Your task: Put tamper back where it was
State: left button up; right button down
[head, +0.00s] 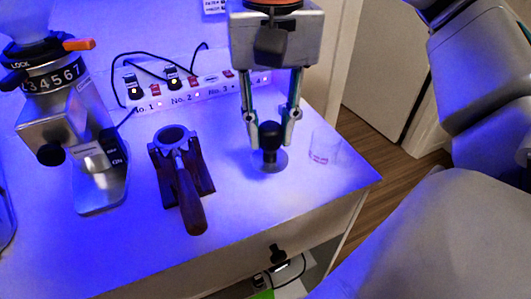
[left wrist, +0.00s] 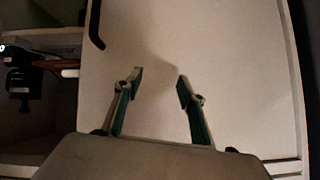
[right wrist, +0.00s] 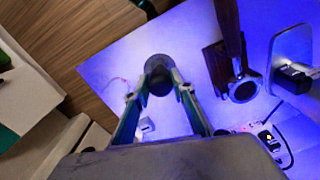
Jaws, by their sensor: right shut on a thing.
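The tamper (head: 270,141) has a black handle and a round metal base, and it stands upright on or just above the white counter. My right gripper (head: 270,128) comes down from above with its fingers shut on the tamper's handle. I cannot tell whether the base touches the counter. My left gripper (left wrist: 157,82) is open and empty in front of a pale cabinet panel, and is not in the head view.
A portafilter (head: 187,190) rests on a dark wooden stand left of the tamper. A small clear glass (head: 323,147) stands close to its right. The grinder (head: 85,140) is at far left. A power strip (head: 190,92) with cables runs along the back. The counter's front right is clear.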

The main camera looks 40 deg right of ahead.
aim_at(270, 159)
jog(key=shift+f, duration=0.45)
notch_tip(270, 159, down, 3)
jog(key=shift+f+b, duration=0.2)
jog(key=shift+b, duration=0.25)
jog(key=shift+f, duration=0.4)
jog(key=shift+r, duration=0.1)
jog(key=c, duration=1.7)
grip_release()
jog(key=shift+f, duration=0.2)
jog(key=shift+r, duration=0.1)
notch_tip(270, 159, up, 11)
jog(key=p, duration=0.2)
jog(key=shift+s+r+p, duration=0.1)
jog(key=shift+r+p, duration=0.05)
jog(key=shift+p, duration=0.25)
jog(key=shift+r, duration=0.5)
pick_arm(q)
jog(key=shift+w+d+r, duration=0.1)
jog(key=shift+d+r, duration=0.1)
jog(key=shift+r, duration=0.5)
